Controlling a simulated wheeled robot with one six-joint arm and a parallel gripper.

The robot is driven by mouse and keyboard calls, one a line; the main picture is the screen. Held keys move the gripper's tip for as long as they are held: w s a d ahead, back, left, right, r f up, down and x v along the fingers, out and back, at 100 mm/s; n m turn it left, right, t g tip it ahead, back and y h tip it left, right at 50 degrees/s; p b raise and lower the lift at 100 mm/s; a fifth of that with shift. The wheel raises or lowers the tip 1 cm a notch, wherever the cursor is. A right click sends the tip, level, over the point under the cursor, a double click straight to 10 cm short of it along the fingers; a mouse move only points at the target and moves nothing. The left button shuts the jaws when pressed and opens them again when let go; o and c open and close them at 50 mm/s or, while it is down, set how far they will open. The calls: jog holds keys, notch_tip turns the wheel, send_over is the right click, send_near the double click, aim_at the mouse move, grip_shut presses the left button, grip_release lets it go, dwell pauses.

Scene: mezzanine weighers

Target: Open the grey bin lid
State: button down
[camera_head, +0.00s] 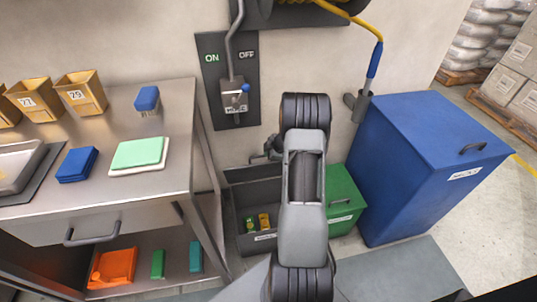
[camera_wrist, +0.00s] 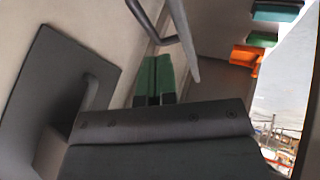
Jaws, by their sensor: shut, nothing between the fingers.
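The grey bin (camera_head: 268,240) stands on the floor against the wall, left of the green bin, partly hidden behind my arm. It is open at the top: its dark inside shows, with small green and yellow items in it. A dark strip (camera_head: 240,174) along its back edge looks like the raised lid, seen nearly edge-on. My gripper is mostly hidden behind my arm in the head view. In the wrist view its two green-padded fingers (camera_wrist: 154,80) lie side by side, shut and empty. A dark panel (camera_wrist: 45,85) with a bar is beside them; I cannot tell if it is the lid.
A steel table (camera_head: 120,188) stands left, with a drawer and a lower shelf. A green bin (camera_head: 343,200) and a tall blue bin (camera_head: 430,140), both lidded, stand right. An ON/OFF board (camera_head: 217,105) hangs above the grey bin. Open floor (camera_head: 480,215) lies far right.

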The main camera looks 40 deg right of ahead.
aim_at(260, 167)
jog(key=shift+b+x, duration=1)
jog(key=shift+x, duration=2.55)
